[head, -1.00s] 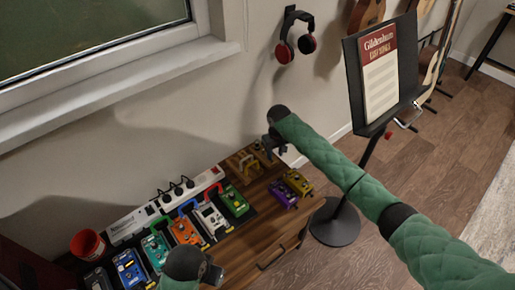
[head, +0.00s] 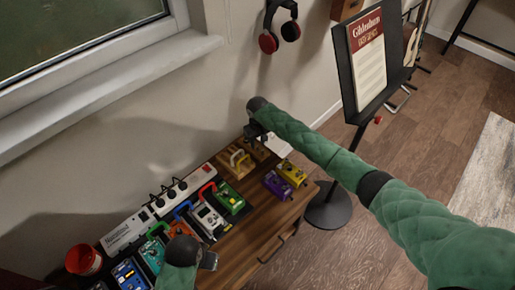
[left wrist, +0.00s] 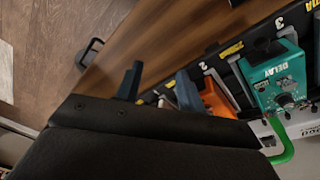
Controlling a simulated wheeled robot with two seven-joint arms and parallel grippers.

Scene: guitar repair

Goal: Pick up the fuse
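I cannot make out the fuse in either view. My right gripper (head: 262,138) reaches down over the right back end of the wooden cabinet (head: 246,248), beside a small wooden piece with a yellow handle (head: 238,161). Its fingers are dark and small there, and I cannot tell whether they hold anything. My left gripper (head: 209,262) is over the front of the pedal row. In the left wrist view its two fingers (left wrist: 158,86) stand apart with cabinet top seen between them, and nothing shows in them.
A row of pedals includes a green one (head: 229,197) and a teal delay pedal (left wrist: 277,78). A white power strip (head: 130,226) lies behind. Purple (head: 277,185) and yellow (head: 292,172) pedals sit at the right. A red bucket (head: 84,260) and a music stand (head: 345,85) flank the cabinet.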

